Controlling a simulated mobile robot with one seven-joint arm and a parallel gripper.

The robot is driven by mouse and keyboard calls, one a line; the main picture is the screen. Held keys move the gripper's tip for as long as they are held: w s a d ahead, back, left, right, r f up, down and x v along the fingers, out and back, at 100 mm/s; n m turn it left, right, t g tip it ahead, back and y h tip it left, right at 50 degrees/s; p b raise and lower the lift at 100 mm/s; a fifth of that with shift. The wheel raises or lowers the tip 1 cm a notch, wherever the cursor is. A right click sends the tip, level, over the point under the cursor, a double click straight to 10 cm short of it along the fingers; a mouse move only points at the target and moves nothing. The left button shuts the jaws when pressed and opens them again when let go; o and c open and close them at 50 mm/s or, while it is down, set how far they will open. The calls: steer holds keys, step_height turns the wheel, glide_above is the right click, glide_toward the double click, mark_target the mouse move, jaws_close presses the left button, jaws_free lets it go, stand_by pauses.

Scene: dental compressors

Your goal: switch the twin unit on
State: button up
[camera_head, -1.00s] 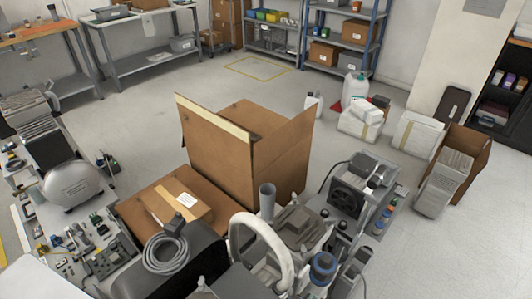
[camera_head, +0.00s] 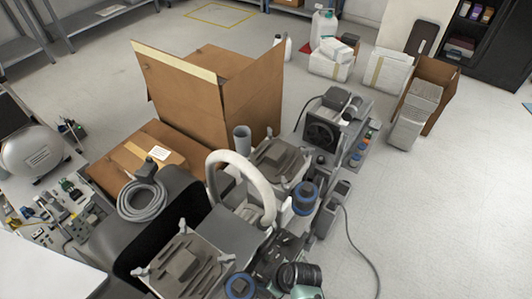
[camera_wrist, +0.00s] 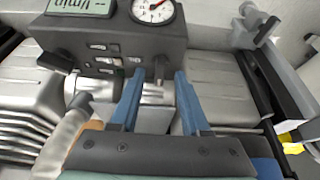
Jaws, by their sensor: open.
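In the wrist view, a dark control box (camera_wrist: 120,45) carries a display marked l/min (camera_wrist: 82,7), a round gauge (camera_wrist: 153,10) and several small pale switches or labels (camera_wrist: 103,60). A dark knob or lever (camera_wrist: 161,68) is at its lower right. Grey ribbed metal bodies lie left (camera_wrist: 30,90) and right (camera_wrist: 215,85) of it. My gripper (camera_wrist: 159,78) has two blue fingers, apart and empty, pointing at the box's lower edge. In the head view, a machine with two grey heads (camera_head: 185,265) and a pale arched hose may be the twin unit. I cannot make out my gripper there.
In the head view, an open cardboard box (camera_head: 195,105) and a closed one (camera_head: 125,165) stand behind the machine. A coiled grey hose (camera_head: 142,200) lies at left. A fan unit (camera_head: 322,132) stands at right. A cable (camera_head: 365,250) trails over clear floor.

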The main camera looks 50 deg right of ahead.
steer(key=shift+w+f, duration=0.2)
steer(key=shift+f, duration=0.35)
jaws_close()
